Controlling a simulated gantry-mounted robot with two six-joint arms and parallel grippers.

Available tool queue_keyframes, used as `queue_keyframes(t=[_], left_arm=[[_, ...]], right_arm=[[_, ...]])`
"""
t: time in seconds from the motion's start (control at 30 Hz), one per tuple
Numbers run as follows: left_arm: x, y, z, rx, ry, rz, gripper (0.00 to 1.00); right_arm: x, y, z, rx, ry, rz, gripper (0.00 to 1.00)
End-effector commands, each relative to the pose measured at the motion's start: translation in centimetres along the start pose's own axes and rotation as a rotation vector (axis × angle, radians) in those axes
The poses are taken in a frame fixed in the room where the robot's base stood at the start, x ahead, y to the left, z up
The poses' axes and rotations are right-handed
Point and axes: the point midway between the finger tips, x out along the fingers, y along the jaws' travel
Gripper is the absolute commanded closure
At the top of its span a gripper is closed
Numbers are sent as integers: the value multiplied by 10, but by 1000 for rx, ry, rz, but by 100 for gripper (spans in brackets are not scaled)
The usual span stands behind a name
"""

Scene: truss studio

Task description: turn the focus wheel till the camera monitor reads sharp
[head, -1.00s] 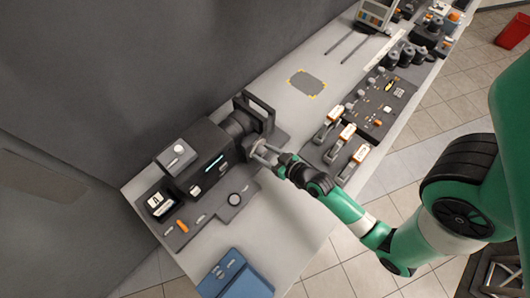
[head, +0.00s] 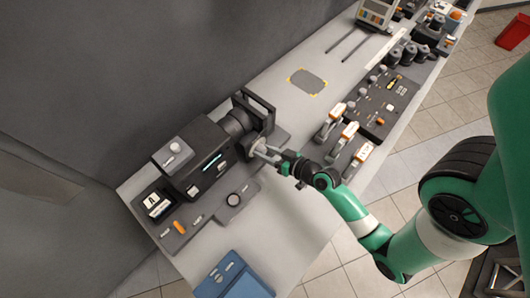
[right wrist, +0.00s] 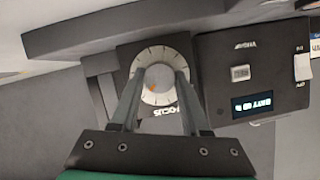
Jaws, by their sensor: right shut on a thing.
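A dark studio camera (head: 187,160) stands on the bench at the left in the head view. Its focus wheel (right wrist: 158,79) is a round, pale dial with tick marks and an orange mark, with a FOCUS label beside it in the right wrist view. My right gripper (head: 261,149) is at the wheel on the camera's side, its two fingers shut on the wheel's hub in the right wrist view (right wrist: 159,86). A small screen (head: 157,203) at the camera's rear shows a white picture with dark marks, too small to judge for sharpness. My left gripper is out of view.
A blue box (head: 234,276) sits at the near edge. Bare bench surrounds a grey mat (head: 308,81).

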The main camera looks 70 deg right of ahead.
Motion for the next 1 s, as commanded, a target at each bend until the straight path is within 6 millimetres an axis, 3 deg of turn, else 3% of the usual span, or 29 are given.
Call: queue_keyframes(t=[0.1,0.13,0.3,0.67,0.77,1.0], left_arm=[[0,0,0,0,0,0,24],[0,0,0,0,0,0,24],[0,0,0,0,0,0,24],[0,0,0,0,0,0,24],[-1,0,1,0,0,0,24],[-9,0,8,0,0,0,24]], right_arm=[[0,0,0,0,-2,0,100],[0,0,0,0,-2,0,50],[0,0,0,-1,-2,0,24],[-6,1,1,0,-2,3,24],[-21,2,1,2,-2,5,24],[-78,4,3,7,-2,12,24]])
